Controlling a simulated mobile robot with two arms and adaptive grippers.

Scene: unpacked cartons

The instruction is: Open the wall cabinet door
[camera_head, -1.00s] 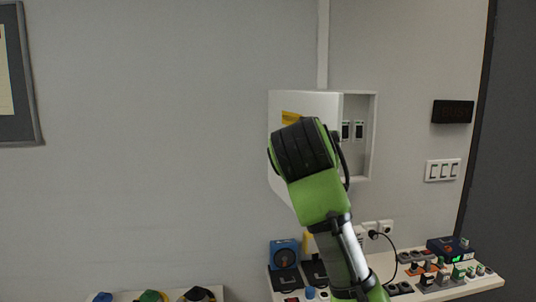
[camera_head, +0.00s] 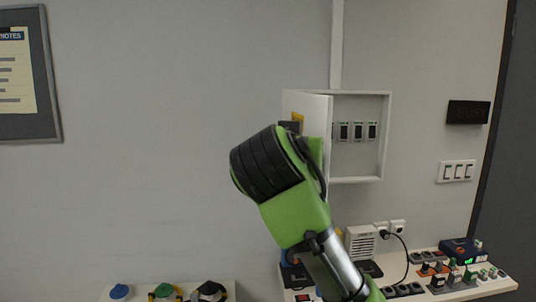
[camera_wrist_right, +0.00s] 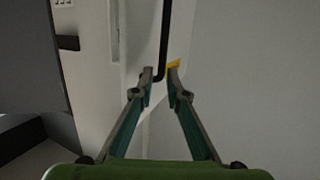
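The white wall cabinet (camera_head: 362,164) hangs on the wall right of centre in the head view. Its door (camera_head: 312,106) stands partly open, swung out on the left side, and dark-framed switches (camera_head: 358,131) show inside. A yellow label (camera_head: 297,118) is on the door; it also shows in the right wrist view (camera_wrist_right: 174,64). My green right arm covers the door's lower part and hides its own fingers in the head view. In the wrist view my right gripper (camera_wrist_right: 161,77) has its fingers apart, with the end of a black bar (camera_wrist_right: 165,36) between or just beyond the tips. Contact is unclear.
Below the cabinet, a bench (camera_head: 466,293) holds small devices, a white speaker-like box (camera_head: 361,243) and a plugged-in cable. Wall switches (camera_head: 457,171) and a dark display (camera_head: 468,112) are to the right. A notice board (camera_head: 22,122) hangs far left. The wall left of the door is clear.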

